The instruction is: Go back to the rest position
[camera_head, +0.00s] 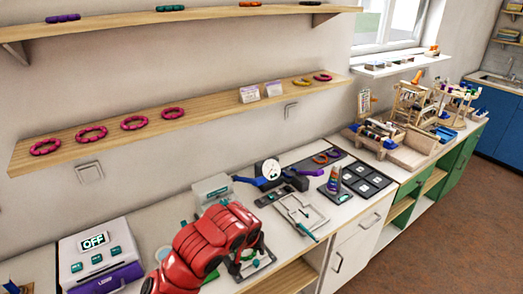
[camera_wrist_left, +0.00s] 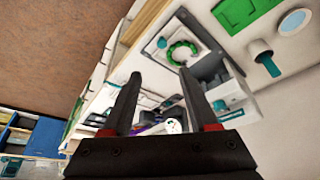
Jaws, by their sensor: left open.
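My red left arm reaches in from the bottom of the head view, and its dark left gripper (camera_head: 245,260) hangs over the counter's front part, partly hidden by the arm. In the left wrist view the two black fingers of the left gripper (camera_wrist_left: 163,82) stand wide apart with nothing between them. A green bead ring (camera_wrist_left: 183,46) lies on a grey board beyond the fingertips, apart from them. My right gripper is in neither view.
A white machine reading OFF (camera_head: 95,255) stands at the left of the counter. A pale board with a frame (camera_head: 300,212) and a dark compartment tray (camera_head: 367,180) lie to the right. Wall shelves (camera_head: 215,104) hold bead rings. Brown floor (camera_head: 450,215) is clear at right.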

